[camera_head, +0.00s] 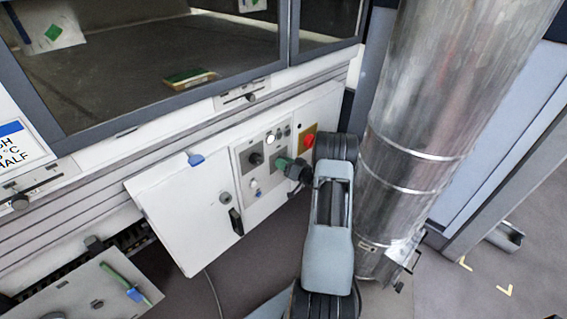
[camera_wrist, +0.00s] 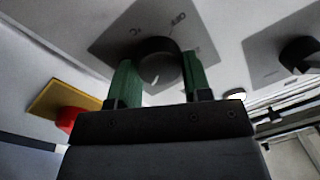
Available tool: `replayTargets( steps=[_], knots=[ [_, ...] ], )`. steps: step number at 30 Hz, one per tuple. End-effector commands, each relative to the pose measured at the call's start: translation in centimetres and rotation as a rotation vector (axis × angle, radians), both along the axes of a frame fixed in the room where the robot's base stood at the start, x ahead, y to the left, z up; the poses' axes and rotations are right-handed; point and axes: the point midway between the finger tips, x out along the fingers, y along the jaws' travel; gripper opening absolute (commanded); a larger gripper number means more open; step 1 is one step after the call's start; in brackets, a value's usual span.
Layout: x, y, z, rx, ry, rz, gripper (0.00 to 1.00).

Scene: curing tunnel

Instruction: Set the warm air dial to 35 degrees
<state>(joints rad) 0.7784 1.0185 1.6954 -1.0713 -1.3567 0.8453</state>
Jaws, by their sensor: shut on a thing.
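In the wrist view, a round black dial (camera_wrist: 158,60) with a white pointer mark sits on a grey scale plate (camera_wrist: 112,38). In the head view, my gripper (camera_head: 283,163) reaches the control panel from the right and hides this dial. A second black dial (camera_wrist: 300,54) sits on its own grey plate; it also shows in the head view (camera_head: 256,158), left of my gripper.
A red button (camera_head: 308,140) on a yellow plate is close above my gripper; it also shows in the wrist view (camera_wrist: 68,118). A white cabinet door (camera_head: 185,205) stands left of the dials. A large metal duct (camera_head: 410,140) rises close to the right of my arm.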

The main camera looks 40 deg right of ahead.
Motion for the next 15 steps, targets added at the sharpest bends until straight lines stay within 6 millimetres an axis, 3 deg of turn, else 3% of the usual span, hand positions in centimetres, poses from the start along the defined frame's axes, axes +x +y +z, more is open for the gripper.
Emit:
replayTargets(
  steps=[9, 10, 15],
  knots=[
    [0.22, 0.43, 0.36, -0.002, -0.01, 0.014, 0.21],
    [0.22, 0.43, 0.36, -0.002, -0.01, 0.014, 0.48],
    [0.09, 0.18, 0.26, -0.001, -0.008, 0.009, 0.64]
  ],
)
